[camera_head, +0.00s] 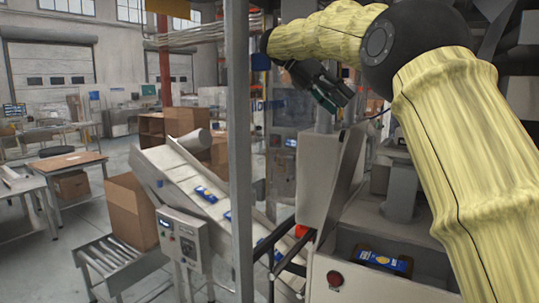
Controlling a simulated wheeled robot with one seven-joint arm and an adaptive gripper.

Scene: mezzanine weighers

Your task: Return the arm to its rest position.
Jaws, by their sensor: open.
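My arm (455,150), in a yellow sleeve with dark joints, rises at the right and bends over to the left along the top. My gripper (335,95) hangs at its end near the top middle, dark, with its fingers pointing down and right. It is open, and I see nothing between the fingers. It appears above the grey machine housing, apart from it.
A grey post (238,150) stands left of my gripper. An inclined conveyor (185,180) carries several blue packets. A dark packet with a blue and yellow label (385,260) lies in the machine's tray below my arm. A cardboard box (132,210) stands at left.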

